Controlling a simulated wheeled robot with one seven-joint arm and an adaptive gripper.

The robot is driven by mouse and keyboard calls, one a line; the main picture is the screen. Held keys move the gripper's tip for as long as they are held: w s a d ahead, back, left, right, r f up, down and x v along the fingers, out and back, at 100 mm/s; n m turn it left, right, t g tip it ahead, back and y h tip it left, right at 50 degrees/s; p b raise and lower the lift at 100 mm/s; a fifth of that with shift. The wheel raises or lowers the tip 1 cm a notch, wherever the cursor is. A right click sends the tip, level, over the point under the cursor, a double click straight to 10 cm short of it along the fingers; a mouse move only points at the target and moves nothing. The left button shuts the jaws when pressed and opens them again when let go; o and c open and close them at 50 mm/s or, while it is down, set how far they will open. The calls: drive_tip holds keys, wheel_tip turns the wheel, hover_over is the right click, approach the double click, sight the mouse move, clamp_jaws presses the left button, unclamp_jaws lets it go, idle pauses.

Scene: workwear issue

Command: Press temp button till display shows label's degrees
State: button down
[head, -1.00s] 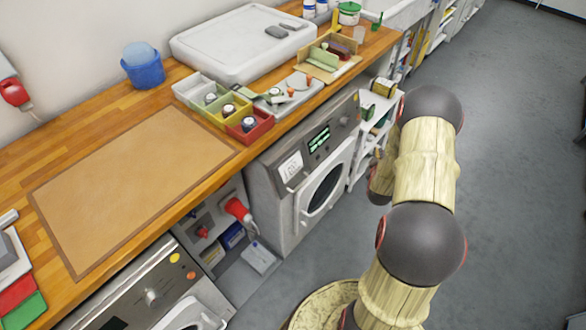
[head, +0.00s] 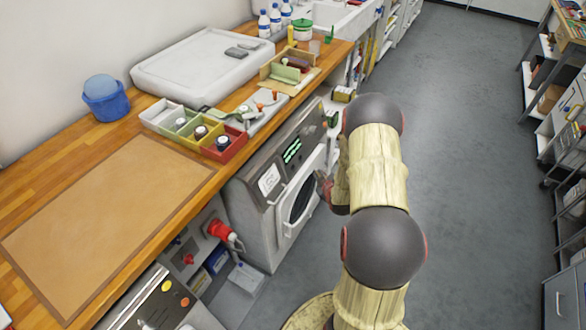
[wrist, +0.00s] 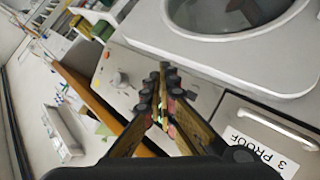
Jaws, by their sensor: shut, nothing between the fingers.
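The front-loading machine has a dark panel with a lit green display (head: 292,151); its digits are too small to read. A white label (head: 269,179) is on the drawer front left of the display. In the wrist view the label (wrist: 262,150) reads "3 PROOF"; no degrees are legible. A round knob (wrist: 118,80) is on the panel. I cannot make out the temp button. My gripper (wrist: 163,82) is shut and empty, in front of the panel in the wrist view, apparently not touching it. In the head view my gripper (head: 324,184) is partly hidden by my arm, near the round door (head: 302,198).
A wooden counter (head: 190,190) runs above the machine, with bins (head: 222,150), a white tray lid (head: 200,65) and a blue tub (head: 104,100). Another machine (head: 150,300) stands at lower left. Open grey floor (head: 470,150) lies right; shelves stand at far right.

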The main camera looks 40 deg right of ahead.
drive_tip(key=shift+w+a+f+b, duration=0.45)
drive_tip(key=shift+w+a, duration=0.05)
drive_tip(key=shift+w, duration=0.75)
drive_tip(key=shift+w+a+f+b, duration=0.45)
drive_tip(key=shift+w+a, duration=0.05)
drive_tip(key=shift+w, duration=0.7)
drive_tip(key=shift+w+a+f+b, duration=0.45)
drive_tip(key=shift+w+a, duration=0.05)
drive_tip(key=shift+w, duration=0.75)
drive_tip(key=shift+w, duration=0.1)
drive_tip(key=shift+w+a+b, duration=0.15)
drive_tip(key=shift+w+b, duration=0.1)
drive_tip(key=shift+b, duration=0.05)
drive_tip(key=shift+w+a+f, duration=0.15)
drive_tip(key=shift+w+f, duration=0.05)
drive_tip(key=shift+w, duration=0.15)
drive_tip(key=shift+s+r, duration=0.1)
drive_tip(key=shift+s, duration=0.05)
drive_tip(key=shift+s+d+r, duration=0.2)
drive_tip(key=shift+s+d, duration=0.1)
drive_tip(key=shift+s, duration=0.25)
drive_tip(key=shift+s+d+r+p, duration=0.15)
drive_tip(key=shift+s+d+r, duration=0.15)
drive_tip(key=shift+s, duration=0.45)
drive_tip(key=shift+s+d+r+p, duration=0.1)
drive_tip(key=shift+s+d+r, duration=0.15)
drive_tip(key=shift+s, duration=0.45)
drive_tip(key=shift+s+d+r+p, duration=0.2)
drive_tip(key=shift+s+d, duration=0.15)
drive_tip(key=shift+s, duration=0.4)
